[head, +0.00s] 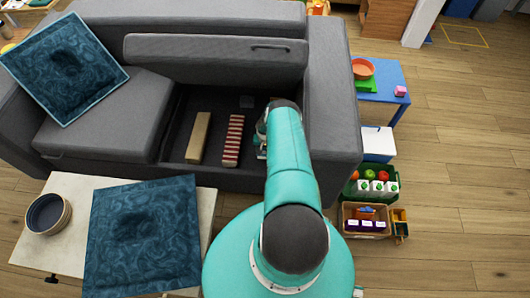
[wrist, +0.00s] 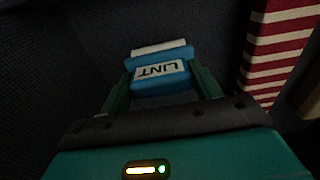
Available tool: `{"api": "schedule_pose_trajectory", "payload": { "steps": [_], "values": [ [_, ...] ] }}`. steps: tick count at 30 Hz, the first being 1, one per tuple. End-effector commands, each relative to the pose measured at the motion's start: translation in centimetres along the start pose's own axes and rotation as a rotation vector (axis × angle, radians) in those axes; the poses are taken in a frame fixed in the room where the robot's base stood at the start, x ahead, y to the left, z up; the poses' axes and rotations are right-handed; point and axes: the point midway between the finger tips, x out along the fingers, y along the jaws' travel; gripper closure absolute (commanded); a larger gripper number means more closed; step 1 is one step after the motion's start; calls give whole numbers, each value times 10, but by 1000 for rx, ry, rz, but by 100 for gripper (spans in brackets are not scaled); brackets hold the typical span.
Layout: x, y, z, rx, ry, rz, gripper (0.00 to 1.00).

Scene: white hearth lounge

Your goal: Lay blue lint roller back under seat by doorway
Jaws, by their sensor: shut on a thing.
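The grey sofa's right seat (head: 205,62) is tipped up, and the dark storage compartment (head: 212,112) under it is open. My gripper (head: 262,147) reaches down into the right side of the compartment, partly hidden by my arm in the head view. In the wrist view my gripper (wrist: 163,84) is shut on the blue lint roller (wrist: 160,76), with a green finger on each side. The roller has a white label reading LINT and a white strip at its far end. Dark compartment lining shows around it; I cannot tell whether it touches the floor.
A red-and-white striped box (head: 233,140) and a tan block (head: 198,137) lie left of my gripper in the compartment. A small grey item (head: 247,101) lies behind. The sofa arm (head: 333,110) bounds the right. A low table (head: 65,250) with a blue cushion (head: 140,235) stands in front.

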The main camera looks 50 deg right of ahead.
Motion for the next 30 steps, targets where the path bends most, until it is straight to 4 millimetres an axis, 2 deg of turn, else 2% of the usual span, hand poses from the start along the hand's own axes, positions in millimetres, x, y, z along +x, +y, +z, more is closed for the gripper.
{"api": "schedule_pose_trajectory", "payload": {
  "steps": [10,24,25,28,30],
  "values": [
    [32,-2,-3,2,1,-2,61],
    [39,-1,-3,2,1,0,61],
    [39,-1,-4,2,1,0,33],
    [39,-1,-4,1,1,0,15],
    [39,-1,-3,1,1,0,15]
  ]
}}
